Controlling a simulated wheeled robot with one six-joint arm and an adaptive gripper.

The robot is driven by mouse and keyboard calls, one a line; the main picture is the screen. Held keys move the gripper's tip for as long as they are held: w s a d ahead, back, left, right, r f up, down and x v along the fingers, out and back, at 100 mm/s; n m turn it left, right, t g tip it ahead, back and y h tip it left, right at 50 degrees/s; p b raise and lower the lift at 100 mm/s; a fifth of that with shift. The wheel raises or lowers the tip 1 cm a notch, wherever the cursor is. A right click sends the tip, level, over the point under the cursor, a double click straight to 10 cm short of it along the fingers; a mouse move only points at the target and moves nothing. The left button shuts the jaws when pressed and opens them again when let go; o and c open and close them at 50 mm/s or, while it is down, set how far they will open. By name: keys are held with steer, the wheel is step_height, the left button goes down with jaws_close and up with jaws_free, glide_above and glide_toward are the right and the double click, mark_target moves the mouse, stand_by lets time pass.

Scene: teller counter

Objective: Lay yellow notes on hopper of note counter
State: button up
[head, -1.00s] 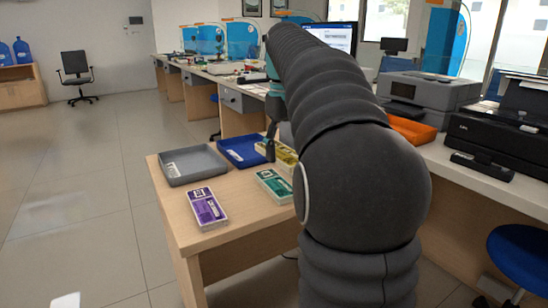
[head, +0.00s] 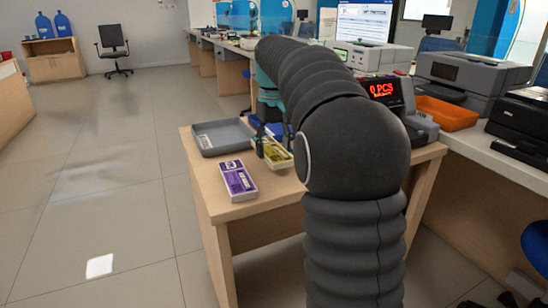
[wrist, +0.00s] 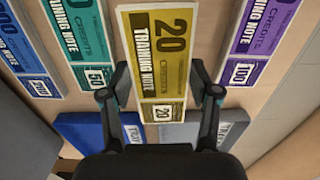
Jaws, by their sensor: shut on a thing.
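The yellow notes (head: 280,157) are a flat strapped bundle marked 20, seen beside my arm in the head view. In the wrist view the yellow notes (wrist: 160,48) lie between my fingers, one at each long side. My gripper (wrist: 160,72) is shut on them; it shows small in the head view (head: 268,142). Whether the bundle touches the table is hard to tell. The note counter (head: 385,92) has a red display reading 0 PCS and stands behind my arm. Its hopper is hidden by my arm.
Purple notes (head: 237,181) lie on the table (head: 212,204). A grey tray (head: 222,150) and a blue tray (wrist: 85,128) are near. Green notes (wrist: 78,42) and blue notes (wrist: 20,50) lie left in the wrist view. An orange tray (head: 446,113) stands right.

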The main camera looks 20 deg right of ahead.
mark_target(274, 151)
steer(key=shift+f, duration=1.5)
steer(key=shift+f, duration=0.15)
steer(key=o, duration=1)
steer(key=shift+c, duration=0.2)
step_height(274, 151, up, 12)
steer(key=p, duration=0.1)
steer(key=shift+r, duration=0.2)
